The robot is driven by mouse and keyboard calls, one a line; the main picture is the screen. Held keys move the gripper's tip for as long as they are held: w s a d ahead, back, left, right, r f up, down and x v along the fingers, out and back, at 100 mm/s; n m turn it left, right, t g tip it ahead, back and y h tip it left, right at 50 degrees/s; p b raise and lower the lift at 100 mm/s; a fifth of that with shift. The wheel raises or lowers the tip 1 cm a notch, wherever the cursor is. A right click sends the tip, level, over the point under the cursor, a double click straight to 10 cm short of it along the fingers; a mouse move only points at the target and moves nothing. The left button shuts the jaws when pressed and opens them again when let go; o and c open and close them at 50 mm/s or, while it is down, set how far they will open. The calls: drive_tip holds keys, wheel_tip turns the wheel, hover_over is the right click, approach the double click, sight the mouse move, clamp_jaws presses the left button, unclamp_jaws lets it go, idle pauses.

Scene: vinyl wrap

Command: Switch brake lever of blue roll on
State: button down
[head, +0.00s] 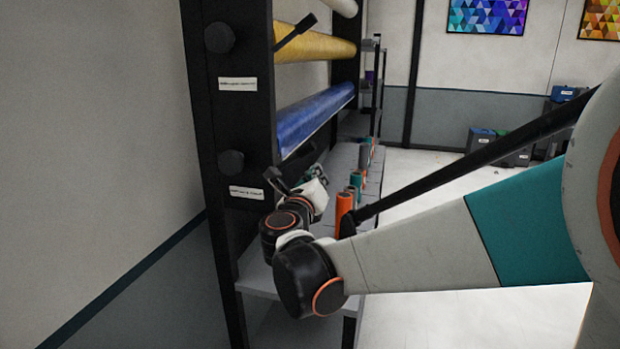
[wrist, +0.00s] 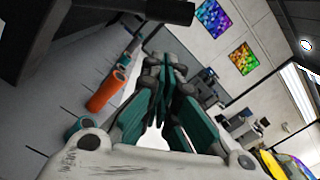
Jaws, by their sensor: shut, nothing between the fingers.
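The blue roll (head: 315,118) lies on the black rack, below a yellow roll (head: 315,50). A dark lever-like part (head: 298,158) shows just under the near end of the blue roll, close to my gripper; I cannot make out its position clearly. My gripper (head: 320,174) is partly hidden by my own wrist in the head view. In the wrist view my gripper (wrist: 165,64) has its teal-padded fingers together with nothing held. A black bar with a thick end (wrist: 168,11) crosses the top of that view, beyond the fingertips and apparently apart from them.
A black rack post (head: 235,130) with round knobs and labels stands left of my arm. Orange, teal and grey cylinders stand on the grey shelf (head: 255,277); an orange cylinder (head: 345,208) is close to my wrist. Another black lever (head: 294,33) sits by the yellow roll. Open floor lies to the right.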

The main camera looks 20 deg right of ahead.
drive_tip(key=f+v, duration=0.1)
drive_tip(key=v, duration=0.9)
drive_tip(key=shift+s+d, duration=0.25)
drive_tip(key=shift+s, duration=0.15)
drive_tip(key=s+d+f+m+g+y+b, duration=0.25)
drive_tip(key=s+f+m, duration=0.25)
drive_tip(key=f+m, duration=0.35)
drive_tip(key=s+d+f+m+g+y+b, duration=0.1)
drive_tip(key=s+d+f+m+g+b, duration=0.3)
drive_tip(key=f+m, duration=0.45)
drive_tip(key=s+a+f+m+y+b, duration=0.3)
drive_tip(key=s+f+m, duration=0.2)
drive_tip(key=m, duration=0.4)
drive_tip(key=s+a+f+m+g+y+b, duration=0.1)
drive_tip(key=s+a+f+m+y+b, duration=0.2)
drive_tip(key=s+f+m, duration=0.3)
drive_tip(key=shift+s+a+f+m+y, duration=0.3)
drive_tip(key=shift+a+m, duration=0.5)
drive_tip(key=shift+m, duration=0.8)
drive_tip(key=shift+g, duration=0.25)
